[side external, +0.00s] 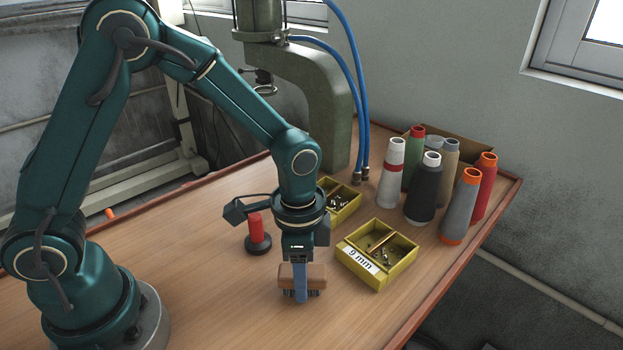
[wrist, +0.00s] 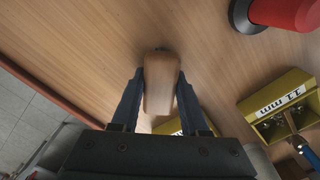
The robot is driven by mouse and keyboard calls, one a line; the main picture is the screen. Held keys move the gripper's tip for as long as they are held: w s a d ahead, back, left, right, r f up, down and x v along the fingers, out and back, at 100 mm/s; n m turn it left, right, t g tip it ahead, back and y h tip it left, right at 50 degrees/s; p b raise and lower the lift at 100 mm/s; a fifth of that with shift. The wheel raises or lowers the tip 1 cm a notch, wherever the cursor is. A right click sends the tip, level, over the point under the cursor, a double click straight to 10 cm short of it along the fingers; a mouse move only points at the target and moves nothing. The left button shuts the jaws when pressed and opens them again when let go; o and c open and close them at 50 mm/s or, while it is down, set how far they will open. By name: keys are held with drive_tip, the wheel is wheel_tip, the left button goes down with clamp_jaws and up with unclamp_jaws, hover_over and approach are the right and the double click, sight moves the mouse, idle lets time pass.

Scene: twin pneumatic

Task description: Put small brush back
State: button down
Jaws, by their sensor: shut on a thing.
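The small brush, a brown wooden block with dark bristles underneath (side external: 314,276), is between the fingers of my gripper (side external: 301,284). In the wrist view the brush's wooden top (wrist: 160,85) sits between the two blue fingers (wrist: 160,105), which are shut on it. In the side view the bristles face down, close to the table; I cannot tell whether they touch it.
A yellow box marked 9 mm (side external: 377,254) stands just right of the brush, another yellow box (side external: 339,199) behind. A red-handled tool with a black base (side external: 257,234) stands to the left. Several thread cones (side external: 425,188) and a green press (side external: 318,80) are at the back. The front-left table is clear.

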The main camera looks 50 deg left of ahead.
drive_tip(key=shift+c, duration=2.1)
unclamp_jaws()
wheel_tip(320, 180, up, 11)
drive_tip(key=shift+f, duration=0.1)
drive_tip(key=s+a+r+n+t, duration=0.4)
drive_tip(key=s+a+n, duration=0.3)
drive_tip(key=s+n, duration=0.2)
drive_tip(key=shift+s+t, duration=0.3)
drive_tip(key=shift+t, duration=0.4)
drive_tip(key=shift+a+r, duration=0.1)
